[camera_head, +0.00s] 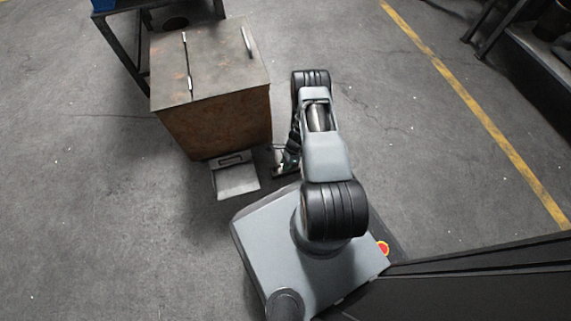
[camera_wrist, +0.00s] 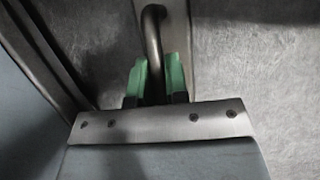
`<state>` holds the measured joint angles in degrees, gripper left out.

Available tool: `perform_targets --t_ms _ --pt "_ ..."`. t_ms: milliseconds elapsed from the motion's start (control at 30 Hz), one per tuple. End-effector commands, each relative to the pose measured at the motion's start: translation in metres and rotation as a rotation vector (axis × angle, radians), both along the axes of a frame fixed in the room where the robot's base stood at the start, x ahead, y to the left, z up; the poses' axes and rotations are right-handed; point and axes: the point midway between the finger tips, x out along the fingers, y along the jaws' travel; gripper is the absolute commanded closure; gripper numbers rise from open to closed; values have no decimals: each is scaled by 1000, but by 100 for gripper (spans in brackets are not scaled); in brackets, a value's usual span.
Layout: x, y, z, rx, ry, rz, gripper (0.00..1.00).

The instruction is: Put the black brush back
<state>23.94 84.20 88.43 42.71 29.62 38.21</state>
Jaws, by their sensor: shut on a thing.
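In the wrist view my gripper (camera_wrist: 155,82) has its green finger pads close on both sides of a bent metal rod (camera_wrist: 152,35). The rod runs up from between the pads and curves near the top of the picture. Behind it is a scuffed grey metal surface with a raised strip. In the head view my gripper (camera_head: 285,165) is low beside the front right corner of a rusty metal box, partly hidden by my arm. I cannot make out the black brush in either view, nor tell whether the rod belongs to it.
The rusty box (camera_head: 215,120) has a grey lid with slim metal bars on it. A grey piece with a slot (camera_head: 235,178) lies at its foot. A dark metal frame (camera_head: 125,45) stands behind it. Open concrete floor lies on both sides, with a yellow line (camera_head: 480,115) at right.

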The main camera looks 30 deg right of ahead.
Motion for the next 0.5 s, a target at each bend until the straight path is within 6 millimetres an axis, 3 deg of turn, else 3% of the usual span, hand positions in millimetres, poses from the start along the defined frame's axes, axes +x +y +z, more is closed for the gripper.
perform_targets --t_ms 300,500 --pt "0 1 -1 0 0 2 60" --pt "0 1 0 0 0 2 60"
